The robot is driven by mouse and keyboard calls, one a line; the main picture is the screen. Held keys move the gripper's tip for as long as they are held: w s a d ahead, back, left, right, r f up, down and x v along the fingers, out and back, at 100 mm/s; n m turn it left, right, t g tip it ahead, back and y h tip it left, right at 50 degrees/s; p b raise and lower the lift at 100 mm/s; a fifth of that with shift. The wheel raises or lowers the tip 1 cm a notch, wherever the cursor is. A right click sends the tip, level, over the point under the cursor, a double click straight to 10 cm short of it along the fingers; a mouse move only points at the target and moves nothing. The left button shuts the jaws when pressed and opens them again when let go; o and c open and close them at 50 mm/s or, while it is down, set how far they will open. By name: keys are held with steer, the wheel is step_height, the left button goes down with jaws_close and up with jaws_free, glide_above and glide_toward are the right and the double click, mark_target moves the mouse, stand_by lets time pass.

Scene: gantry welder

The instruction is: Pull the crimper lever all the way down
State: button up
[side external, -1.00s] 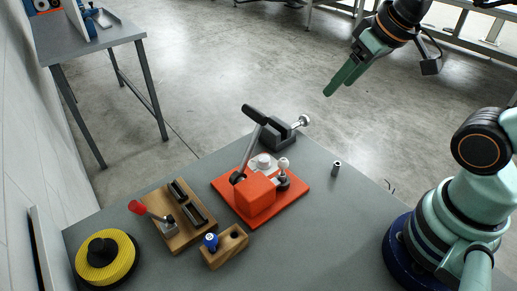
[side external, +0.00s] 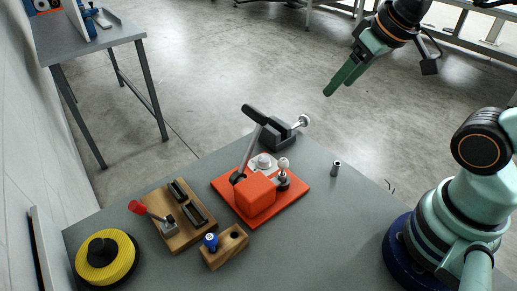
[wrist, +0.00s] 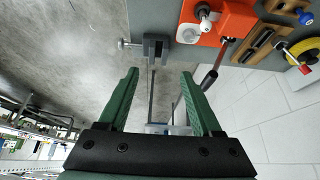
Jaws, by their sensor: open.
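The orange-red crimper (side external: 255,196) stands on its flat orange plate on the grey bench. It also shows at the top of the wrist view (wrist: 233,20). Its lever (side external: 251,149) is a metal rod with a black grip (side external: 254,114) at the top; it stands raised and tilted. The lever also shows in the wrist view (wrist: 210,78), to the right of my right finger. My gripper (side external: 338,87) is open and empty, high up and to the right of the lever, apart from it. In the wrist view its two green fingers (wrist: 160,74) stand wide apart.
A dark vise-like block (side external: 282,135) with a silver knob stands behind the crimper. A small metal cylinder (side external: 337,168) stands to its right. A wooden board with a red-tipped handle (side external: 138,208), a wooden holder (side external: 223,252) and a yellow spool (side external: 122,262) lie to the left.

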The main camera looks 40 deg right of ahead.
stand_by(0.3)
steer(key=shift+w+a+r, duration=0.1)
steer(key=c, duration=0.9)
steer(key=shift+w+a+r+n, duration=0.2)
steer(key=shift+w+r+n, duration=0.05)
steer(key=shift+n, duration=0.15)
jaws_close()
steer(key=w+a+r+n+g, duration=0.2)
steer(key=w+a+n+g, duration=0.1)
steer(key=w+a+n, duration=0.3)
steer(key=w+a+r+n+g, duration=0.2)
steer(key=w+a+n, duration=0.4)
steer(key=a+n, duration=0.5)
steer(key=shift+a+g, duration=0.4)
steer(key=shift+a, duration=0.4)
